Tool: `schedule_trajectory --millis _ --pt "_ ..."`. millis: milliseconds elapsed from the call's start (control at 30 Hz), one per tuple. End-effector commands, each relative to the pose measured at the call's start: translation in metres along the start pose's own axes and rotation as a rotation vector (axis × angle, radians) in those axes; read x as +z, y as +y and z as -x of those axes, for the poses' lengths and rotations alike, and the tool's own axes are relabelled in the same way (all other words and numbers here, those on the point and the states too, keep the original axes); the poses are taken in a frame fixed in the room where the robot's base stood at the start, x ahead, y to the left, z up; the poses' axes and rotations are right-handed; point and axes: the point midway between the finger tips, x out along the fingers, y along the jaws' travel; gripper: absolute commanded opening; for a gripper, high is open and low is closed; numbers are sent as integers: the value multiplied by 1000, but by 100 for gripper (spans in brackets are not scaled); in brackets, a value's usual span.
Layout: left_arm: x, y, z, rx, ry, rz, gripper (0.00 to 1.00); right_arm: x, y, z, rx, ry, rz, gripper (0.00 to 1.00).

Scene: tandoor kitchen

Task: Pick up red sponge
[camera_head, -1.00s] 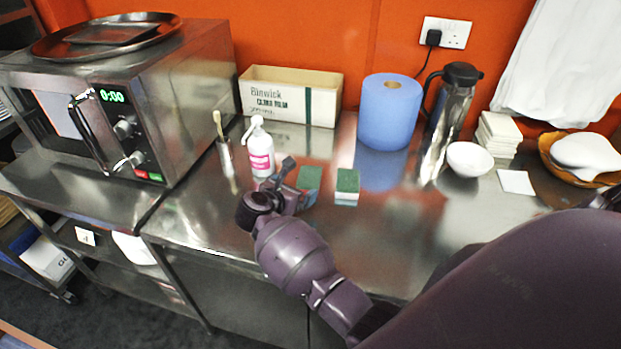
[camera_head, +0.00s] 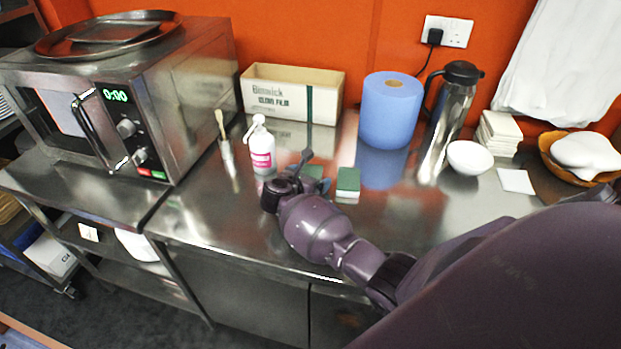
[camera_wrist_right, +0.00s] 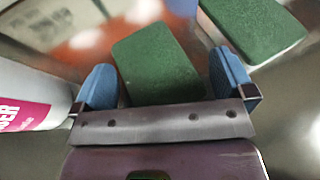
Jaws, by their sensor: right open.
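Two green-topped sponges lie on the steel counter; no red shows on either. The left sponge (camera_head: 313,171) is partly hidden behind my right gripper (camera_head: 304,172) in the head view. In the right wrist view, this sponge (camera_wrist_right: 157,62) lies between the two blue fingers of the gripper (camera_wrist_right: 165,82), which are open with a gap on each side. The other sponge (camera_head: 348,181) has a pale lower side and lies to the right; it also shows in the wrist view (camera_wrist_right: 256,27). My left gripper is not in view.
A white pump bottle (camera_head: 261,148) stands close left of the gripper, with a cup holding a brush (camera_head: 226,150) beyond it. A blue paper roll (camera_head: 390,112), a cardboard box (camera_head: 291,94) and a steel jug (camera_head: 449,115) stand behind. The counter's front left (camera_head: 215,215) is clear.

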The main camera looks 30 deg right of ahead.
Motion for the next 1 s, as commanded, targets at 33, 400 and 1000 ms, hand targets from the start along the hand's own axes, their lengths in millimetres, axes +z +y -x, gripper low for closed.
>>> schedule_trajectory --millis 33,400,1000 --pt "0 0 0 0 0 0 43 0 0 0 0 0 0 100" --pt "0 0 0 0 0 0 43 0 0 0 0 0 0 53" --pt "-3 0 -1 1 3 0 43 23 0 10 1 1 -5 52"
